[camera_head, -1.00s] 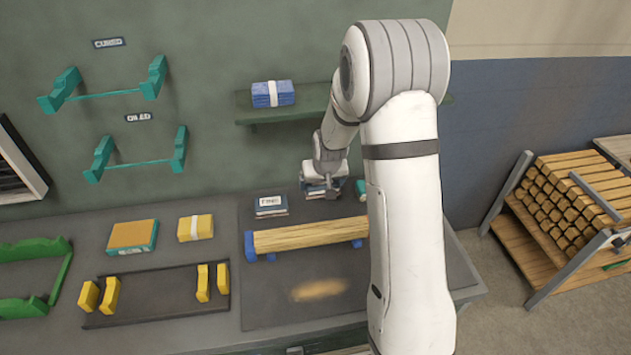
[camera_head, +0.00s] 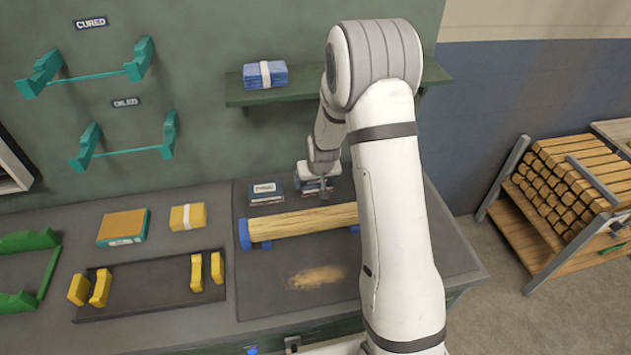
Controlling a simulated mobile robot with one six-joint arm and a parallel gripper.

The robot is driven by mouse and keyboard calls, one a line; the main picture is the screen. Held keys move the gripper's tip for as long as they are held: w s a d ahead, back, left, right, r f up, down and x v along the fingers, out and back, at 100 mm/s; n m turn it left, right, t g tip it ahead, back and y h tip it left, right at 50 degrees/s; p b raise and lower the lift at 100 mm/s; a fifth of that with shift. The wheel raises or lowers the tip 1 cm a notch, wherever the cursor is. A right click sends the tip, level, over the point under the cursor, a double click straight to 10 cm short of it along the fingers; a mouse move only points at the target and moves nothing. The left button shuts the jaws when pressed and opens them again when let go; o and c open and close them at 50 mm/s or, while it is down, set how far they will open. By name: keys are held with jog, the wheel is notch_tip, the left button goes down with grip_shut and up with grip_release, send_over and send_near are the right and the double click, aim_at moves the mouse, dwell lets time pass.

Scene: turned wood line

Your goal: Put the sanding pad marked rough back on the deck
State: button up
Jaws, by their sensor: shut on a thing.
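My gripper (camera_head: 317,186) is shut on a small dark sanding pad (camera_head: 314,190) with a pale top, at the back of the dark deck (camera_head: 290,228). The gripper covers most of this pad, and I cannot read its marking. I cannot tell whether its underside touches the deck or is just above it. A similar pad marked FINE (camera_head: 266,193) lies flat on the deck just to its left, apart from it.
A turned wood piece (camera_head: 300,222) lies on blue rests in front of the pads. Sawdust (camera_head: 317,277) is on the deck nearer me. A shelf (camera_head: 300,95) with a blue bundle (camera_head: 265,75) overhangs behind. My arm hides the deck's right part.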

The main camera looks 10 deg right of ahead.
jog(key=shift+f, duration=0.2)
jog(key=o, duration=0.7)
jog(key=shift+r, duration=0.2)
jog(key=shift+s+r, duration=0.15)
jog(key=shift+r, duration=0.4)
jog(key=s+r+b, duration=0.2)
jog(key=s+r, duration=1.3)
jog(key=r, duration=0.3)
jog(key=shift+g, duration=0.6)
jog(key=shift+s+a+r, duration=0.1)
jog(key=shift+s+r, duration=0.55)
jog(key=shift+s, duration=2.2)
jog(key=shift+s+d+r, duration=0.1)
jog(key=shift+s+r, duration=0.5)
jog(key=shift+s, duration=2.2)
jog(key=shift+s+a+r, duration=0.1)
jog(key=shift+s+r, duration=0.55)
jog(key=shift+s, duration=2.2)
